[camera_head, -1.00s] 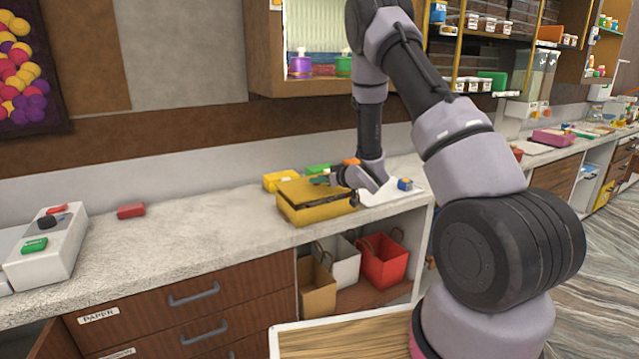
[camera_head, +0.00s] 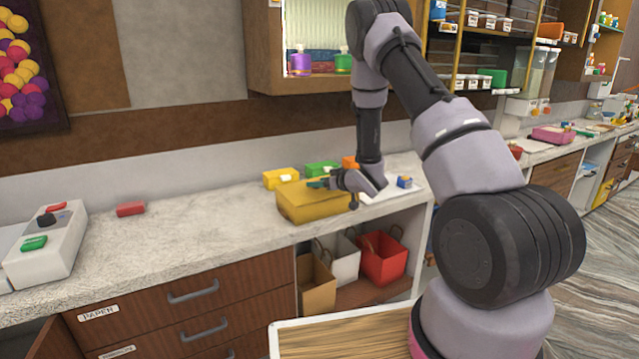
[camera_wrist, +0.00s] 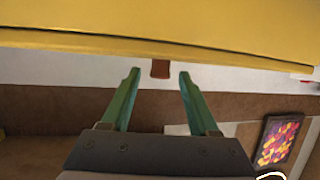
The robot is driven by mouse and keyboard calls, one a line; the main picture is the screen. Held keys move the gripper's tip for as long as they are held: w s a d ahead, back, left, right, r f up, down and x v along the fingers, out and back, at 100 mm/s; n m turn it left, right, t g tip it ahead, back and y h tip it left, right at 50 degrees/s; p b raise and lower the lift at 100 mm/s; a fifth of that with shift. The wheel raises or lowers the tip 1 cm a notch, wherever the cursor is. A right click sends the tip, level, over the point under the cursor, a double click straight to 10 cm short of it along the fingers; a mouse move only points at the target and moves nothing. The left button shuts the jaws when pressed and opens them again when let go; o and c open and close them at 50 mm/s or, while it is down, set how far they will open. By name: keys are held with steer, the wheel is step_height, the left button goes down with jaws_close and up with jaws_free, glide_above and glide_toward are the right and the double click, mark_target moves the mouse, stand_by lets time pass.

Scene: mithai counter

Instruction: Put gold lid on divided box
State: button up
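A gold box shape (camera_head: 305,205) stands on the counter in the head view, its gold top lying about level and looking flush. I cannot see inside it, so the dividers are hidden, and lid and box are hard to tell apart. In the wrist view a broad gold surface (camera_wrist: 160,30) with a thin dark seam along its edge fills the top. My gripper (camera_head: 318,183) is at the right rear of the gold top. In the wrist view my gripper's green fingers (camera_wrist: 158,72) are apart with nothing between them, just short of the gold edge.
A yellow box (camera_head: 281,179), a green box (camera_head: 322,169) and an orange one (camera_head: 350,162) stand close behind. A white tray (camera_head: 378,196) with a small blue item (camera_head: 404,182) is at the right. A red block (camera_head: 130,209) lies left; the counter between is clear.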

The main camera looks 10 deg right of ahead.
steer(key=shift+r, duration=0.15)
steer(key=shift+r, duration=0.35)
steer(key=v, duration=1.2)
steer(key=s+d+r+m+g+h, duration=0.1)
steer(key=s+d+r+m+h, duration=0.25)
steer(key=r, duration=0.65)
steer(key=s+d+r+m+h, duration=0.2)
steer(key=d+r+m+h, duration=0.15)
steer(key=r, duration=0.55)
steer(key=s+a+r+m+g, duration=0.1)
steer(key=s+a+r, duration=0.1)
steer(key=s, duration=0.6)
steer(key=s+a+r+m+g+y, duration=0.1)
steer(key=s+a+r, duration=0.1)
steer(key=s, duration=0.6)
steer(key=s+a+r+m+g+y, duration=0.1)
steer(key=s+r, duration=0.3)
steer(key=s, duration=0.5)
steer(key=shift+a+r+g, duration=0.4)
steer(key=shift+a+g, duration=0.2)
steer(key=shift+a, duration=0.3)
